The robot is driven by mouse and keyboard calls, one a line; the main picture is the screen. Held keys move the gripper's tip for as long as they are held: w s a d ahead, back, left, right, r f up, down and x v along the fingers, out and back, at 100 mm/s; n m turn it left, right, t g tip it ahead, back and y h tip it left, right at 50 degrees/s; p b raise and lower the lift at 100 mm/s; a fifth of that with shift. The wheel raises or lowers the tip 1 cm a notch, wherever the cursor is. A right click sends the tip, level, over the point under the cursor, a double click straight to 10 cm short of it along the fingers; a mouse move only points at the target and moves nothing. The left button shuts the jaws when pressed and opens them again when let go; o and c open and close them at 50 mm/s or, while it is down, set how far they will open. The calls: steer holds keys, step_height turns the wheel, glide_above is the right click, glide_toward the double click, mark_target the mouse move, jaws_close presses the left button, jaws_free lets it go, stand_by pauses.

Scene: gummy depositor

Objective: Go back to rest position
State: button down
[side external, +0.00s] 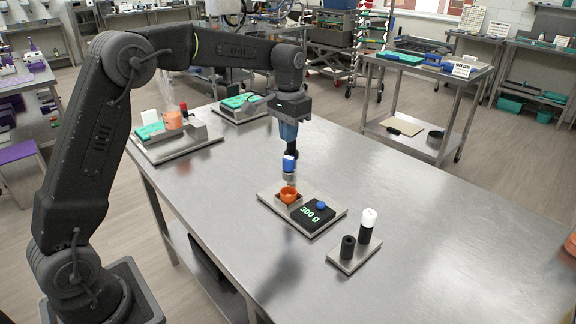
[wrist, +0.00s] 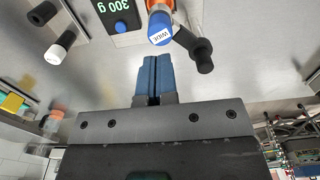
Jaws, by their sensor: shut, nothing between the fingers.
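My gripper (side external: 289,138) is above the steel table, with its blue fingers pointing down. In the wrist view its two fingers (wrist: 152,62) are together with nothing between them. Below the fingers is a blue cap (side external: 289,163) marked "WIDE" in the wrist view (wrist: 160,30); it sits over an orange cup (side external: 288,194). The fingertips look apart from the cap. A black handle-like part (wrist: 202,55) is beside the cap. A black scale (side external: 308,214) with a blue knob (side external: 321,206) reads 300 g, on the same metal tray (side external: 264,196).
A small stand (side external: 340,262) holds a short black cylinder (side external: 347,247) and a taller one with a white top (side external: 368,222). A tray with an orange container (side external: 172,120) is at the back left. The right of the table (side external: 470,255) is largely clear.

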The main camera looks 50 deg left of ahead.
steer(key=shift+r, duration=0.25)
steer(key=s+d+r+t, duration=0.1)
steer(key=s+d+r, duration=0.2)
steer(key=s+r, duration=0.3)
steer(key=s+d+f+t, duration=0.1)
steer(key=s+d+t, duration=0.1)
steer(key=s, duration=1)
steer(key=s+d+f+t, duration=0.2)
steer(key=s+d, duration=0.1)
steer(key=s, duration=0.8)
steer(key=shift+s+t, duration=0.3)
steer(key=shift+s, duration=0.05)
